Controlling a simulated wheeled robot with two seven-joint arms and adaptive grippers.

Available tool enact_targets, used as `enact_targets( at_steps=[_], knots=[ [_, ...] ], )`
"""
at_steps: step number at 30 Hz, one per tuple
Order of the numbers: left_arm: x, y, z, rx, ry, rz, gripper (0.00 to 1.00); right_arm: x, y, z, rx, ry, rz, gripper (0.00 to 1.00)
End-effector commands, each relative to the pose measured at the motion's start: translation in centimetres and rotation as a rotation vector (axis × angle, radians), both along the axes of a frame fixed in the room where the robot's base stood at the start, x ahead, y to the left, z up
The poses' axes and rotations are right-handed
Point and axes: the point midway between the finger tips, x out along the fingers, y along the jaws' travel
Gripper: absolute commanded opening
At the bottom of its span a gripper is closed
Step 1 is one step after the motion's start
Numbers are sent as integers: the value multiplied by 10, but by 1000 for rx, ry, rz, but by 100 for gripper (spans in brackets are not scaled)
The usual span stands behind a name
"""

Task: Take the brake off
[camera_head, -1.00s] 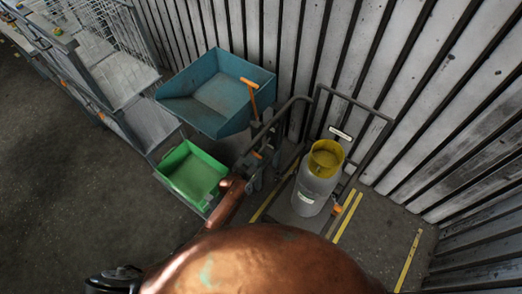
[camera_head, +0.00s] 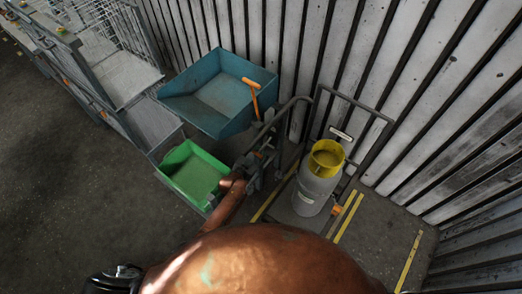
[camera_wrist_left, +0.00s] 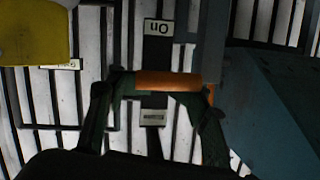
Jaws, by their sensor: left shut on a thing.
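The brake's orange bar (camera_wrist_left: 168,81) lies across between the two dark fingers of my left gripper (camera_wrist_left: 155,95) in the left wrist view. The gripper is shut on the bar. Behind it in that view is a dark plate with an upside-down label "On" (camera_wrist_left: 158,27) and a smaller label below that I cannot read. In the head view my left gripper (camera_head: 255,163) is at the left upright of the grey trolley frame (camera_head: 365,105), beside the green bin; it mostly hides the bar there. My right gripper is not in view.
A grey canister with a yellow top (camera_head: 316,186) stands on the trolley. A blue bin (camera_head: 190,108) holding an orange-handled tool (camera_head: 253,92) and a green bin (camera_head: 192,170) are to the left. A ribbed wall (camera_head: 440,100) stands close behind. Floor at far left is clear.

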Motion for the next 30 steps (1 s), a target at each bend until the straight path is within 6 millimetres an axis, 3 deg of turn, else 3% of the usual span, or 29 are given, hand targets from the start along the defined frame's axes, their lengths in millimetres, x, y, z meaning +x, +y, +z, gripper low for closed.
enact_targets(
  at_steps=[13,14,27,30],
  knots=[
    [1,-5,5,-4,-9,-5,0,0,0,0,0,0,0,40],
    [1,-5,5,-4,-9,-5,36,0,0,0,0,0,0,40],
    [0,-1,2,-2,-3,-1,66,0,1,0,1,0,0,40],
    [0,-1,2,-2,-3,-1,68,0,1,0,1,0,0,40]
  ],
)
